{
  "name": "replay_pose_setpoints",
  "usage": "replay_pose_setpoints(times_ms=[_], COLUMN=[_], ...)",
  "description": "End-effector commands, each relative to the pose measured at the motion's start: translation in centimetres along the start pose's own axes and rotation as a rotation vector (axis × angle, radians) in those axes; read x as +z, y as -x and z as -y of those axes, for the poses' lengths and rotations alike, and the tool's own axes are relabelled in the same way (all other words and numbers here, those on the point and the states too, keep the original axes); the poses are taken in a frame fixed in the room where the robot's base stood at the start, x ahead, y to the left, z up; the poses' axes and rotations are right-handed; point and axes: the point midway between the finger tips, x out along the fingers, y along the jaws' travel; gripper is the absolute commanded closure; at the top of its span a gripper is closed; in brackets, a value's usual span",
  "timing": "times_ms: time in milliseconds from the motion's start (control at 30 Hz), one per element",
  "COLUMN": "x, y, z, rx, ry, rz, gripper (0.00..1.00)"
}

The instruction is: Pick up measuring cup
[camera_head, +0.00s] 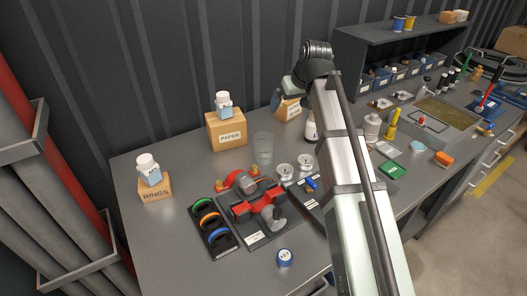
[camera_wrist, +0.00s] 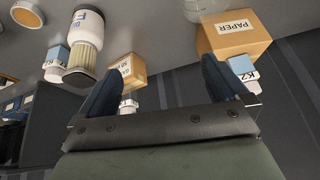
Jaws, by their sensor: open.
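The measuring cup (camera_head: 263,148) is a clear, upright vessel on the grey bench, right of the box marked PAPER. In the wrist view, a faint clear shape with markings, likely the cup (camera_wrist: 203,9), shows at the top edge beside that box. My gripper (camera_wrist: 166,62) is open, with its two dark fingers spread apart and nothing between them. In the head view, my arm reaches over the bench, its end near the back wall, above and right of the cup. The fingers cannot be made out clearly there.
The PAPER box (camera_head: 228,131) bears a white-capped bottle (camera_head: 223,100). Another box (camera_head: 290,110) stands behind my arm's end. The RINGS box (camera_head: 155,188) is at left. A red clamp-like device (camera_head: 258,204) and two small white round pieces lie before the cup. The ribbed wall is close behind.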

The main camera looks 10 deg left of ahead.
Motion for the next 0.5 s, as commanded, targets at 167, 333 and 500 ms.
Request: replay_pose_setpoints(times_ms=[167,333,500], x=[2.8,3.9,4.1], y=[0.1,0.1,-0.9], z=[5.5,7.6,8.0], rx=[0.01,0.018,0.019], ry=[0.061,0.086,0.09], rz=[0.053,0.077,0.084], gripper=[0.0,0.0,0.0])
